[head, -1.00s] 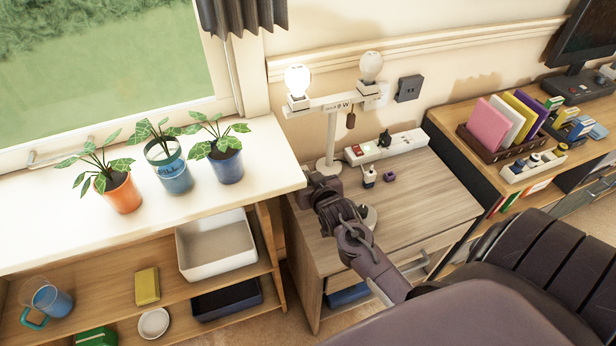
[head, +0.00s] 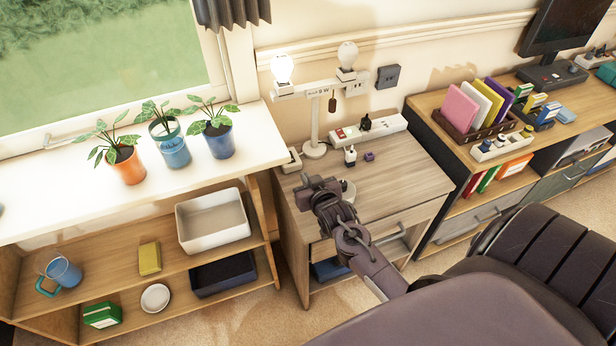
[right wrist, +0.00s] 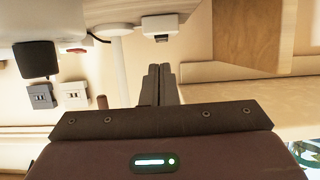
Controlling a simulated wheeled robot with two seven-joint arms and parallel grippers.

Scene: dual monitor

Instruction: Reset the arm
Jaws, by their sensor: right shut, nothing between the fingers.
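My right arm comes in from the lower right in the head view. Its gripper (head: 318,184) is shut and empty, above the front left of the small wooden cabinet (head: 405,185). In the right wrist view the two dark fingers (right wrist: 158,84) lie together with nothing between them. A white lamp stand (head: 314,130) with two bulbs stands behind the gripper. Its left bulb (head: 282,68) is lit and its right bulb (head: 347,56) is unlit. A small pale device (head: 291,160) lies at the cabinet's left edge, apart from the gripper. My left gripper is not in view.
Potted plants stand on the window ledge (head: 60,205) at left. A dark chair (head: 560,255) fills the lower right. A desk with a monitor (head: 570,45) stands at right.

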